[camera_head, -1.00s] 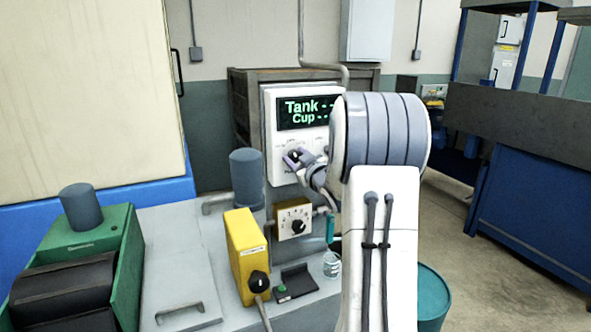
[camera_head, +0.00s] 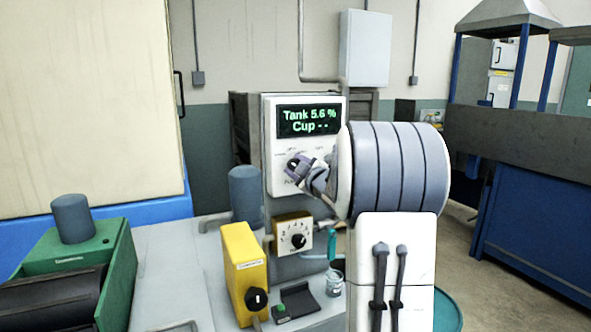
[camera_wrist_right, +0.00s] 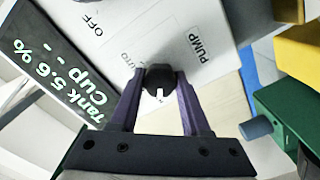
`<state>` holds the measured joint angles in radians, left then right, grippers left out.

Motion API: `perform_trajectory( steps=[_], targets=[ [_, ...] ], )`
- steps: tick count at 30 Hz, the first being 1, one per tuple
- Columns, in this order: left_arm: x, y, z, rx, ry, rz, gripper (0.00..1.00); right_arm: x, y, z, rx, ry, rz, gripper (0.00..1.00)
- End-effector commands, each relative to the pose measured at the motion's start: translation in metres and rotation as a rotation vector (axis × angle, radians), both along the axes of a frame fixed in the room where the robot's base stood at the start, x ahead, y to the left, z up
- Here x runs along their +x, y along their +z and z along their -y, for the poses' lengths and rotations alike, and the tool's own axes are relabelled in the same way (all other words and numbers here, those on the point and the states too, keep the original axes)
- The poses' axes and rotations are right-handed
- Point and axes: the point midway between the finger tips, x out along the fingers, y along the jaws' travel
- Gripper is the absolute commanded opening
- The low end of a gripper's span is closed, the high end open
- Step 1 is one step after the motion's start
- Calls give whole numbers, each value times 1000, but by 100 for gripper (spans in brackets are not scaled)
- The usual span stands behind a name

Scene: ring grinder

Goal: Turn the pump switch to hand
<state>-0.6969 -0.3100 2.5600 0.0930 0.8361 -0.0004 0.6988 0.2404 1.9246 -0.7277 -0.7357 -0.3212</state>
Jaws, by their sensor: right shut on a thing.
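The pump switch (camera_wrist_right: 159,76) is a black knob with a white pointer mark on a white panel (camera_head: 283,186). My right gripper (camera_head: 298,165) reaches the panel from the right. In the right wrist view its two purple fingers (camera_wrist_right: 159,90) are shut on the knob, one on each side. The white mark faces the bottom of that view, toward the gripper. The words OFF, PUMP and a partly covered AUTO show around the knob; I cannot read a HAND label. The panel's display (camera_head: 309,121) reads "Tank 5.6 %" and "Cup - -". My left gripper is not in view.
Below the panel is a numbered dial box (camera_head: 293,235). A yellow box with a black knob (camera_head: 244,270) and a small glass jar (camera_head: 333,283) stand nearby. A green machine (camera_head: 113,262) is at the left. My right arm hides what lies behind it.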

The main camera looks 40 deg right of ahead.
Motion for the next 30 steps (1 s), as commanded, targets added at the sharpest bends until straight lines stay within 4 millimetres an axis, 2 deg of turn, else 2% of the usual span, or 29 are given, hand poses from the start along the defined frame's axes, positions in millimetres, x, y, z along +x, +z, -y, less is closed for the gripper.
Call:
perform_trajectory(
  steps=[9,10,11,12,23,26,30],
  targets=[
    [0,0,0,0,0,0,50,0,0,0,0,1,-1,0],
    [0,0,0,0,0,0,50,0,0,0,0,1,-1,58],
    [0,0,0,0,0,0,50,0,0,0,0,1,-1,70],
    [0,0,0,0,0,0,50,0,0,0,0,1,-1,76],
    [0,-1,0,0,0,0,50,-4,0,-1,1,-1,0,76],
    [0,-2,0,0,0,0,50,-15,0,-3,1,-1,0,76],
    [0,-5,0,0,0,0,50,-42,0,-9,0,-3,1,76]
  ],
)
